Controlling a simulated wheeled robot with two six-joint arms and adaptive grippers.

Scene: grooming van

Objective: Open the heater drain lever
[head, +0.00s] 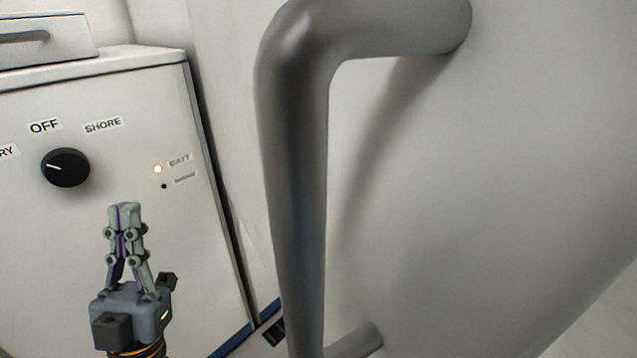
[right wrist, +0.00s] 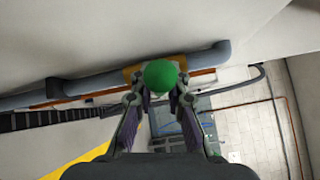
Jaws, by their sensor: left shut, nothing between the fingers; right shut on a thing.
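In the right wrist view a round green knob (right wrist: 160,75) sits between the fingertips of my right gripper (right wrist: 160,91), which is shut on it. A yellowish part (right wrist: 131,75) shows just behind the knob. Any lever arm under the knob is hidden, so I cannot tell its angle. The right gripper is not seen in the head view. My left gripper (head: 124,209) is shut and empty in the head view, pointing up in front of the white panel (head: 60,250).
The panel carries a black rotary dial (head: 65,167) and a lit indicator (head: 157,169). A large grey bar handle (head: 293,190) fills the middle of the head view. In the right wrist view a grey pipe (right wrist: 88,85) runs behind the knob, with a tiled floor (right wrist: 250,125) at right.

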